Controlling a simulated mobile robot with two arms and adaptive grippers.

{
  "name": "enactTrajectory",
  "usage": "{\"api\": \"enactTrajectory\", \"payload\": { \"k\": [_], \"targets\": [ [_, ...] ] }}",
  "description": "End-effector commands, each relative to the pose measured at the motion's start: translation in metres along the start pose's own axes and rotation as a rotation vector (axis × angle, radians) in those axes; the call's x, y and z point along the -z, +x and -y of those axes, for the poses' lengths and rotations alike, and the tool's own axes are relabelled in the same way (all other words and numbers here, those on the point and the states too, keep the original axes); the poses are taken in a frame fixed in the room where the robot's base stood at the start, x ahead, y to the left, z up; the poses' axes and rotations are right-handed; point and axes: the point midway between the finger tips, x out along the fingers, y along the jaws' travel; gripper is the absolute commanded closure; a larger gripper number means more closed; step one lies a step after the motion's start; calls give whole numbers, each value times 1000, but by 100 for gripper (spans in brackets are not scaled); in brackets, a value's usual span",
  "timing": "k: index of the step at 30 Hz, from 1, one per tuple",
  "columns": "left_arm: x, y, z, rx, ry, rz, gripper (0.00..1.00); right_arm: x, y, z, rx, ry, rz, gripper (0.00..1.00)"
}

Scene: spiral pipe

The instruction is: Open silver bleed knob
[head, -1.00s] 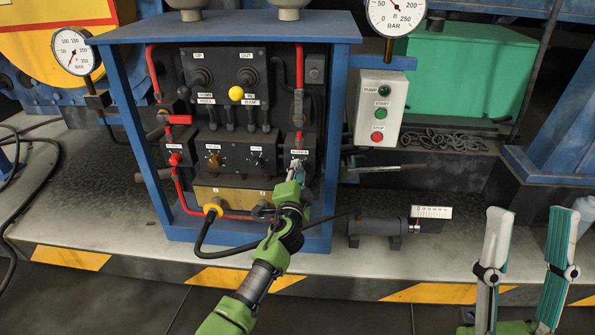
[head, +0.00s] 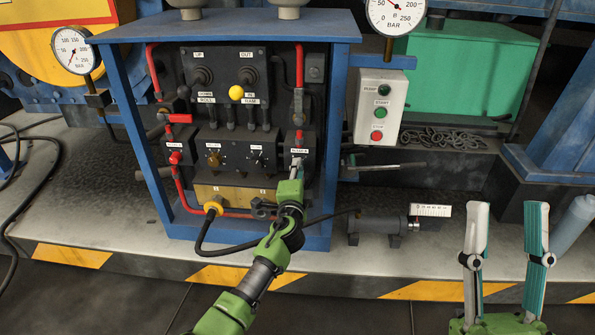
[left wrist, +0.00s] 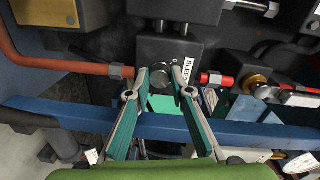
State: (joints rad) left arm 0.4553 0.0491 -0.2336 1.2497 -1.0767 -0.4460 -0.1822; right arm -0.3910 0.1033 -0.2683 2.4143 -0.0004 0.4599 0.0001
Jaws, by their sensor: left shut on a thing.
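The silver bleed knob (left wrist: 160,79) sits on a dark block beside a white label reading BLEED (left wrist: 187,72). My left gripper (left wrist: 160,74) is shut on the knob, one fingertip on each side. In the head view my left gripper (head: 297,164) reaches the lower right of the control panel. It hides the knob there, below a small white label (head: 299,150). My right gripper (head: 506,207) is open and empty, with its fingers upright and apart at the lower right.
The blue frame (head: 324,160) stands close right of my left gripper. A pump start/stop box (head: 381,106) is further right. A black hose (head: 204,236) hangs below.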

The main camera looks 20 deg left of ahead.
Motion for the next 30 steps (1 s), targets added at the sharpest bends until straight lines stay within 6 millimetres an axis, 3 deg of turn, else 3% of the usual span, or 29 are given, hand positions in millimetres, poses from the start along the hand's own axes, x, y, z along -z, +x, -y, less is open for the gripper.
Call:
{"api": "enactTrajectory", "payload": {
  "k": [1, 2, 3, 17, 30],
  "targets": [
    [0, 0, -2, -2, 2, -1, 72, 0, 0, 0, 0, 0, 0, 60],
    [0, 0, -2, -2, 2, -1, 64, 0, 0, 0, 0, 0, 0, 60],
    [0, 0, -1, -2, 2, -1, 62, 0, 0, 0, 0, 0, 0, 60],
    [0, -9, -1, 0, 1, -1, 62, 0, 0, 0, 0, -1, -2, 60],
    [0, -87, -2, -3, -1, -2, 62, 0, 0, 0, 0, 0, -1, 60]
  ]
}}
